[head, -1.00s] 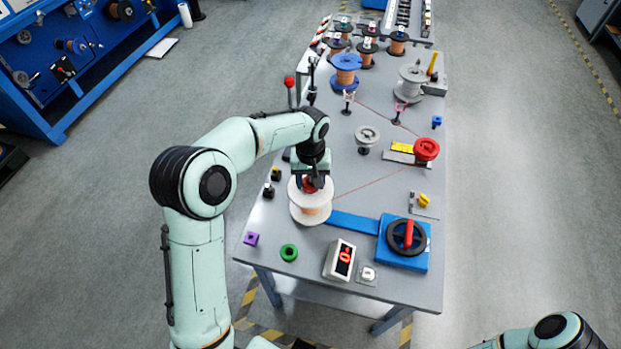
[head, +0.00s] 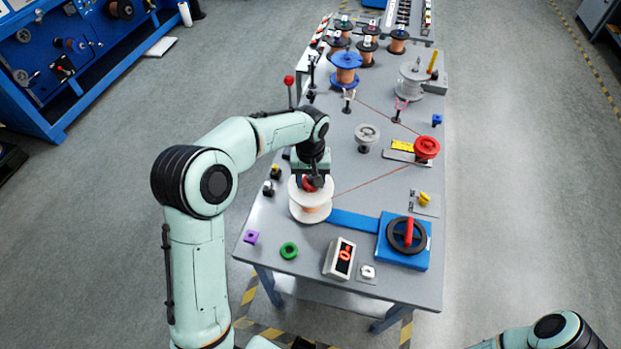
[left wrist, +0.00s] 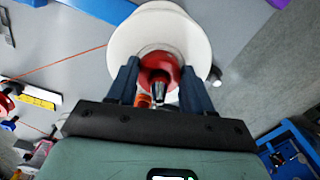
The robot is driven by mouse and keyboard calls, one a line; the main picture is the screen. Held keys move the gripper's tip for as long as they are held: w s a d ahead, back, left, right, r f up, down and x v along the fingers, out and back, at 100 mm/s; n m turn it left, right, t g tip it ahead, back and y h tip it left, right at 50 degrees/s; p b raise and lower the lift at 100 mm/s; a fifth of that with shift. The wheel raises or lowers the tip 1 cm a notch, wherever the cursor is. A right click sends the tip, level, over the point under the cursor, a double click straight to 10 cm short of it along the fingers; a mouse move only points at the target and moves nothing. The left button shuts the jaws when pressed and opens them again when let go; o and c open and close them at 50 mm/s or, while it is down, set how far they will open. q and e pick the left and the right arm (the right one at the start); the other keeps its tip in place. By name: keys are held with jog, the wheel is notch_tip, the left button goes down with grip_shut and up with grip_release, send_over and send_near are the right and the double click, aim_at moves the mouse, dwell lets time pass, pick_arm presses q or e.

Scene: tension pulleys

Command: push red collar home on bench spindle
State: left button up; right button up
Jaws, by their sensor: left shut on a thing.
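The red collar (head: 311,184) sits at the top of the white-flanged spool (head: 310,204) at the left front of the bench. My left gripper (head: 313,180) points down over the spool and is shut on the collar. In the left wrist view the two dark fingers (left wrist: 155,85) lie on either side of the red collar (left wrist: 157,66), with a dark metal spindle tip (left wrist: 157,88) at its middle. The arm hides part of the collar in the head view, and I cannot tell how far down it sits. My right gripper is not in view.
A blue hand-wheel unit (head: 404,241) stands at the right front, joined to the spool by a blue bar (head: 354,222). A red pulley (head: 426,148) stands at the right.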

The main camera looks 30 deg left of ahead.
pick_arm(q)
jog(key=shift+f, duration=0.2)
jog(key=o, duration=1.1)
jog(key=shift+r, duration=0.2)
notch_tip(320, 180, up, 13)
jog(key=p, duration=0.1)
jog(key=shift+p, duration=0.3)
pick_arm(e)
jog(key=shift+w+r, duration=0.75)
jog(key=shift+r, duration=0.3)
